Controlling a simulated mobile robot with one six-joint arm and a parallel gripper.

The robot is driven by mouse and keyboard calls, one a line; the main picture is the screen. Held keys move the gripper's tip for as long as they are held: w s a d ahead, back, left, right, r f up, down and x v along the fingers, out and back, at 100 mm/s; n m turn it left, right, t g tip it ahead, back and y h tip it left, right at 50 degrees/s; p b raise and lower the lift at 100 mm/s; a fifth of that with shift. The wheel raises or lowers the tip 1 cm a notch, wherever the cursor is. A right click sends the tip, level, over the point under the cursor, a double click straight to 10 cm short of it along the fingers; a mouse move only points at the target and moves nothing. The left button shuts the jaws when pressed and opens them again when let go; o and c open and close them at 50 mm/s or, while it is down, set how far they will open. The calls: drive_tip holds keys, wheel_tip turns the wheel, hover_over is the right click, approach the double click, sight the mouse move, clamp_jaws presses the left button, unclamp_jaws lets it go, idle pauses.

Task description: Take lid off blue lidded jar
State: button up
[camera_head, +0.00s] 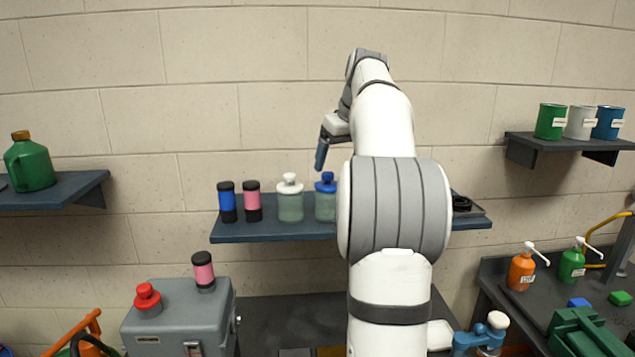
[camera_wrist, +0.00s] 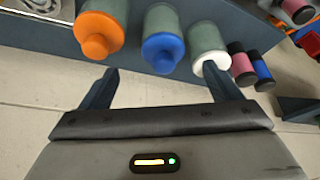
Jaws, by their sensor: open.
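The blue lidded jar (camera_head: 325,207) stands upright on the middle wall shelf, a clear greenish body with its blue knobbed lid (camera_head: 326,183) on top. My arm hides the shelf just right of it. My gripper (camera_head: 320,164) is above the jar, pointing down, and looks apart from it. In the wrist view my gripper (camera_wrist: 158,78) is open and empty, its two fingers spread wide. The blue lid (camera_wrist: 162,52) shows between and beyond the fingertips, with the blue lidded jar (camera_wrist: 166,17) behind it.
A white-lidded jar (camera_head: 290,203) stands close left of the blue one. An orange-lidded jar (camera_wrist: 97,30) stands on its other side in the wrist view. Pink (camera_head: 252,201) and blue (camera_head: 227,202) cylinders stand farther left on the shelf (camera_head: 275,232). The wall is close behind.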

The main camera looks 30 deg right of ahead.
sight(331, 176)
drive_tip(key=x, duration=0.3)
drive_tip(key=p+x, duration=0.1)
drive_tip(key=x, duration=0.3)
drive_tip(key=shift+w+a, duration=0.2)
drive_tip(key=shift+w, duration=0.05)
drive_tip(key=shift+c, duration=0.4)
drive_tip(key=c, duration=1)
drive_tip(key=shift+r, duration=0.1)
